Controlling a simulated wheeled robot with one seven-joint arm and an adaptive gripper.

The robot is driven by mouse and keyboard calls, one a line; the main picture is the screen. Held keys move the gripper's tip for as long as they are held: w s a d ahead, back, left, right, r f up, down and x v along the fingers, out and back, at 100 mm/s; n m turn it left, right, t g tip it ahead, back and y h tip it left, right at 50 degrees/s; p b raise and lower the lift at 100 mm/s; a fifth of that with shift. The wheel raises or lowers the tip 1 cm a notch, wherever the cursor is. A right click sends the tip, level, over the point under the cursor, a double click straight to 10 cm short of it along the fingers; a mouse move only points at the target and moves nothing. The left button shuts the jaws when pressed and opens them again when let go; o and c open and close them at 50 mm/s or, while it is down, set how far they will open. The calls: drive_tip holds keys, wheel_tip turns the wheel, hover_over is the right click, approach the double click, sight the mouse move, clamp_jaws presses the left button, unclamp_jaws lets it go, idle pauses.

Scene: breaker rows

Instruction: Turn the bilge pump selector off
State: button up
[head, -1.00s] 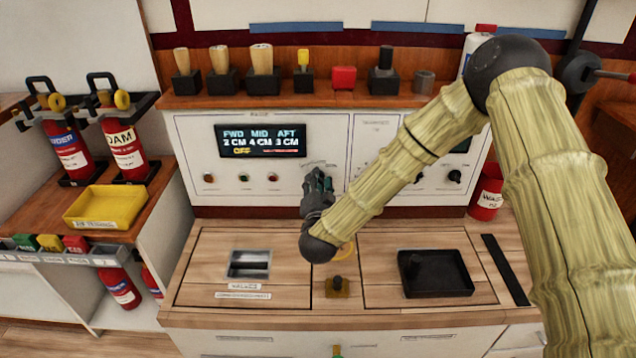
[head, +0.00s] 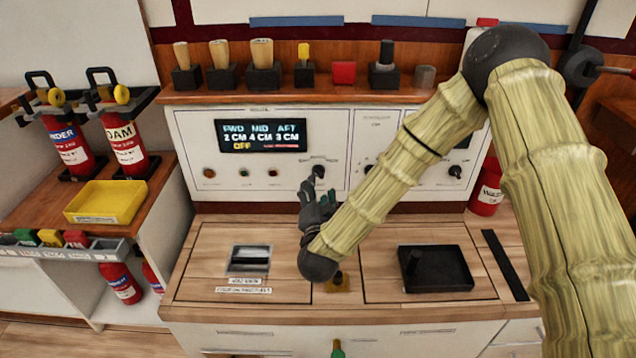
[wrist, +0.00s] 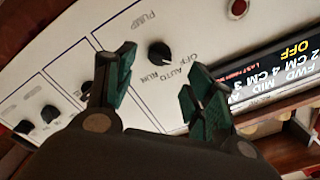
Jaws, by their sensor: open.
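The bilge pump selector (head: 319,171) is a small black rotary knob on the white panel. In the wrist view the selector (wrist: 160,53) sits beside the printed words OFF, AUTO and RUN, with PUMP above it; I cannot tell for sure which word it points at. My gripper (head: 318,190) is open and empty, just in front of and below the knob in the head view. In the wrist view my gripper (wrist: 160,78) has its green-padded fingers spread, with the knob framed between them and apart from both. The display (head: 261,136) reads FWD 2 CM, MID 4 CM, AFT 3 CM and a yellow OFF.
Coloured indicators (head: 240,172) line the panel under the display. Other black knobs (head: 455,171) are on the panel's right. A shelf with several handled tools (head: 262,62) runs above. The wooden counter (head: 205,240) below holds a black tray (head: 436,285).

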drive_tip(key=s, duration=0.6)
idle(0.4)
